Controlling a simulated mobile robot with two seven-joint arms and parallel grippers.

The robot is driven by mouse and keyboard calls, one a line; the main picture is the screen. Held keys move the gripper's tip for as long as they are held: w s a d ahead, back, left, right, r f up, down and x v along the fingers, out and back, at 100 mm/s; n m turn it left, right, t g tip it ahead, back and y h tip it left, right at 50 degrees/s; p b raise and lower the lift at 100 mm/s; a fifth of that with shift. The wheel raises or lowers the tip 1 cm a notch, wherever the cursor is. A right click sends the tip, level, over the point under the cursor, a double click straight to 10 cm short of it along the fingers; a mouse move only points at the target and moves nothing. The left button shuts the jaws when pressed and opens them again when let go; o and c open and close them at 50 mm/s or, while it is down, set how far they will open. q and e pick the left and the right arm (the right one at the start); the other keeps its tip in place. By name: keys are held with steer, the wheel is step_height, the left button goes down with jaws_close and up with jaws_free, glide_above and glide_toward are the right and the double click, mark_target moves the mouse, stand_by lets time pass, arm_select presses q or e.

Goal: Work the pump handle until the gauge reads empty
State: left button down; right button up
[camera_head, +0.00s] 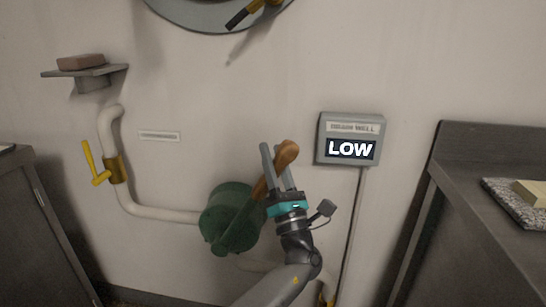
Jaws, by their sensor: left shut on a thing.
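The pump is a dark green round body (227,212) on the wall's white pipe, low in the middle of the head view. Its handle has an orange-brown wooden grip (288,151) and slants up and to the right from the pump. My left gripper (273,154), with grey fingers and a teal band, is shut on the handle's grip, one finger on each side of it. The gauge (350,139) is a grey wall box to the right of the handle. Its lit display reads "LOW". My right gripper is not in view.
A yellow valve lever (91,163) sits on the pipe at left, below a small shelf (112,69) with a brown block. A dark counter (480,140) stands at right, a cabinet (40,220) at left. A round fitting (190,12) is at the top.

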arm_select(q)
steer(key=shift+w+a+f+h, duration=0.15)
steer(key=shift+f+h, duration=0.15)
steer(key=shift+f, duration=0.15)
steer(key=c, duration=0.7)
jaws_free()
steer(key=shift+w, duration=0.15)
steer(key=shift+o, duration=1)
steer(key=shift+r, duration=0.15)
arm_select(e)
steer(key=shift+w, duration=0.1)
arm_select(q)
steer(key=b+v, duration=0.3)
steer(key=v, duration=1.2)
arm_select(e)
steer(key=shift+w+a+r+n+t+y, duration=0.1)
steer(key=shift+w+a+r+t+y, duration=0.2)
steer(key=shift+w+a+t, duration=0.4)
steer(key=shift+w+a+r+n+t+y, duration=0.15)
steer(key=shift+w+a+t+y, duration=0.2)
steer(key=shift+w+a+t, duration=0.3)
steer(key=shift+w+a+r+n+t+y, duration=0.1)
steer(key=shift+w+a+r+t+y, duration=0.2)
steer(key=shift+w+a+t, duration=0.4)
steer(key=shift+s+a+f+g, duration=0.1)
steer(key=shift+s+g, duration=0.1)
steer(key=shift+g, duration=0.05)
